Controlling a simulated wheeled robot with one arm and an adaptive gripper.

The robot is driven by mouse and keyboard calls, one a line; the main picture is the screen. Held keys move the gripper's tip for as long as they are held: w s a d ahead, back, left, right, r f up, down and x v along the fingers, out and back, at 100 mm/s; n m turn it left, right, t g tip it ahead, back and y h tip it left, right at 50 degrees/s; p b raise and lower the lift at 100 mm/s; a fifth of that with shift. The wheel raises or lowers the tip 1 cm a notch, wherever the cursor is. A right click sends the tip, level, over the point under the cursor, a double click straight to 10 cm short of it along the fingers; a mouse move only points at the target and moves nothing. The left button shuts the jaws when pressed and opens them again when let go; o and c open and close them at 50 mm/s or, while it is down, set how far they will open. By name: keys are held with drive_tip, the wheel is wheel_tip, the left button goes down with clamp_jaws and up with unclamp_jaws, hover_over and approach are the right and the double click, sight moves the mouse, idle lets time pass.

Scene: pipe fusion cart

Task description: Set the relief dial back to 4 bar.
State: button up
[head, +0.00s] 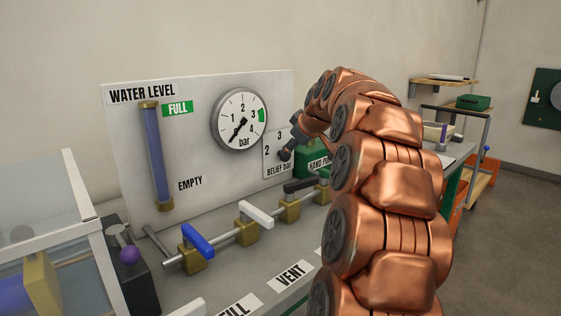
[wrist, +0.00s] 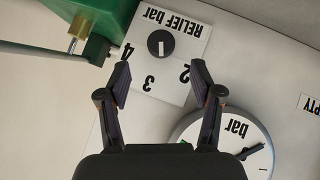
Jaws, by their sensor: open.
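The relief dial is a round black knob (wrist: 160,44) with a white mark, on a white plate (wrist: 182,93) labelled "RELIEF bar" with 2, 3 and 4. The wrist view is upside down; the mark there points down, between 3 and 2 and nearer 3. My gripper (wrist: 161,75) is open and empty, its fingertips apart on either side of the plate's numbers, short of the knob in the picture. Whether they touch the panel cannot be told.
A pressure gauge (head: 240,119) has its needle at the low end. A green hand pump (head: 313,160) stands close beside the dial plate. Valves with blue (head: 197,240), white (head: 256,213) and black handles line the pipe below. A water level tube (head: 157,155) is left.

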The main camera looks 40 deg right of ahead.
drive_tip(key=x, duration=0.7)
drive_tip(key=shift+w, duration=0.2)
drive_tip(key=shift+f, duration=0.15)
drive_tip(key=c, duration=1.1)
